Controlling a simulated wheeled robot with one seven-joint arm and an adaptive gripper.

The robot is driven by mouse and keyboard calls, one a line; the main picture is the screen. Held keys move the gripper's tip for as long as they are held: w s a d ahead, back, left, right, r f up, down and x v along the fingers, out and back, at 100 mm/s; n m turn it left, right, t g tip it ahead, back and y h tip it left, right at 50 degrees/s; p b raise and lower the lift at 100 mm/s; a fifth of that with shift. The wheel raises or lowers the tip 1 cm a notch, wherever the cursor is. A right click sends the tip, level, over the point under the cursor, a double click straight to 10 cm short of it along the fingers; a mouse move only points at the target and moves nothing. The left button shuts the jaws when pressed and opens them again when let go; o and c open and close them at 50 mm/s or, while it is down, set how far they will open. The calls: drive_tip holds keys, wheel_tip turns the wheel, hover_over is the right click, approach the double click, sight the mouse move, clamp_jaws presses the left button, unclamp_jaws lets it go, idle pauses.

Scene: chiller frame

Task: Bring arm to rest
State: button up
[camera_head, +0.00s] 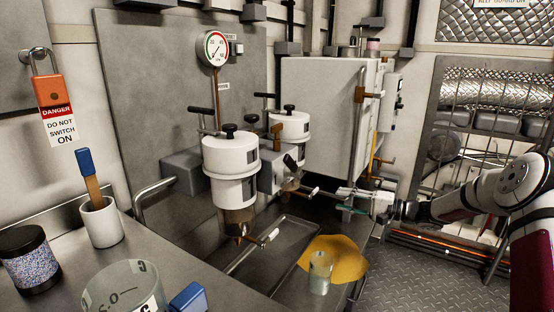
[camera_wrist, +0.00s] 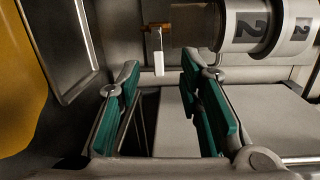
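My arm (camera_head: 480,195) reaches in from the right edge of the head view, stretched out toward the filter housings. My gripper (camera_head: 345,197) is at its end, over the steel drip tray area, just right of the lower valve handles. In the wrist view my gripper (camera_wrist: 160,85) is open, with its two green-padded fingers well apart and nothing seen between them. A small white-handled valve (camera_wrist: 157,55) and a white housing marked 2 (camera_wrist: 245,28) lie beyond the fingertips.
Two white filter housings (camera_head: 230,170) stand on the back panel below a pressure gauge (camera_head: 213,48). A wire guard (camera_head: 480,110) stands behind my arm. Open floor (camera_head: 410,280) lies at lower right.

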drive_tip(key=s+a+r+n+g+h, duration=0.2)
drive_tip(key=s+a+r+n+g, duration=0.3)
drive_tip(key=s+a+r, duration=0.4)
drive_tip(key=s+a+r+n+g+h, duration=0.1)
drive_tip(key=s+a+r+g+h, duration=0.15)
drive_tip(key=s, duration=0.65)
drive_tip(key=s+a+r+g+h, duration=0.2)
drive_tip(key=s+a, duration=0.2)
drive_tip(key=s, duration=0.4)
drive_tip(key=s+d+h, duration=0.3)
drive_tip(key=s, duration=0.7)
drive_tip(key=s+d+f+h, duration=0.1)
drive_tip(key=s+d+h, duration=0.15)
drive_tip(key=s, duration=0.85)
drive_tip(key=s+d+h, duration=0.3)
drive_tip(key=s, duration=0.7)
wheel_tip(320, 180, up, 33)
drive_tip(key=n+t+p, duration=0.1)
drive_tip(key=t+p, duration=0.3)
drive_tip(key=p, duration=2.7)
drive_tip(key=shift+t+p, duration=0.35)
